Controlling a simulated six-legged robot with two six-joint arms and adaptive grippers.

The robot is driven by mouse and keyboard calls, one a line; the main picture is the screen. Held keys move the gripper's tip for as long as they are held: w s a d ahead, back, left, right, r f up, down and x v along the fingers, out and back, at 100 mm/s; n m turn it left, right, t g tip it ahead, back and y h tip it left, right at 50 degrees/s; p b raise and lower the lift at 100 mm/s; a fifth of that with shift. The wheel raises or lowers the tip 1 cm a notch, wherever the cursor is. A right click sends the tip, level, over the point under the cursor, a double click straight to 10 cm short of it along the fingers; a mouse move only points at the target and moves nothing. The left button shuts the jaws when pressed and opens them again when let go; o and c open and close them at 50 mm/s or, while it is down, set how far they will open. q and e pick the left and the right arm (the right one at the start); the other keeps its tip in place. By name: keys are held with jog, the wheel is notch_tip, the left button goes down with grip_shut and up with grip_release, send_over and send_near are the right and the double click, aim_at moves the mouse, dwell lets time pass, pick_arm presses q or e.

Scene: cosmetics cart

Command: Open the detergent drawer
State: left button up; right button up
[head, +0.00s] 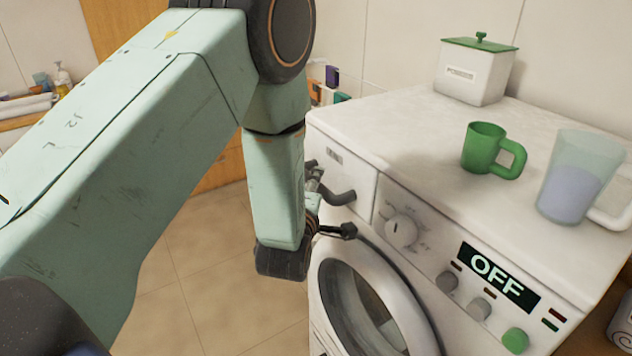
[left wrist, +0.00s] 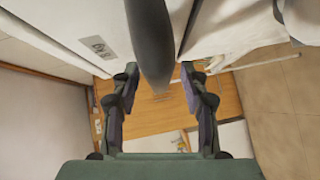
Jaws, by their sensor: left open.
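The detergent drawer (head: 350,180) is the white panel at the upper left of the washing machine's front and looks shut. Its dark grey curved handle (head: 338,197) sticks out from it. In the left wrist view, the handle (left wrist: 152,45) runs between my fingers, and the drawer front (left wrist: 75,25) with its small label is at the upper left. My left gripper (head: 328,208) is open at the handle, with one finger above it and one below. In the left wrist view, my left gripper (left wrist: 160,78) shows gaps beside the handle. My right gripper is not in view.
The washing machine (head: 400,140) has a dial (head: 401,231), an OFF display (head: 498,276) and a round door (head: 365,305) below the drawer. A green mug (head: 484,148), a measuring jug (head: 575,180) and a white box (head: 475,75) stand on top. Floor at left is clear.

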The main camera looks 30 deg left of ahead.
pick_arm(q)
jog(key=shift+w+r, duration=0.1)
jog(key=shift+w, duration=0.3)
jog(key=shift+w+a, duration=0.1)
jog(key=shift+a, duration=0.05)
jog(key=shift+w, duration=0.1)
jog(key=shift+c, duration=0.5)
jog(key=c, duration=0.6)
grip_shut()
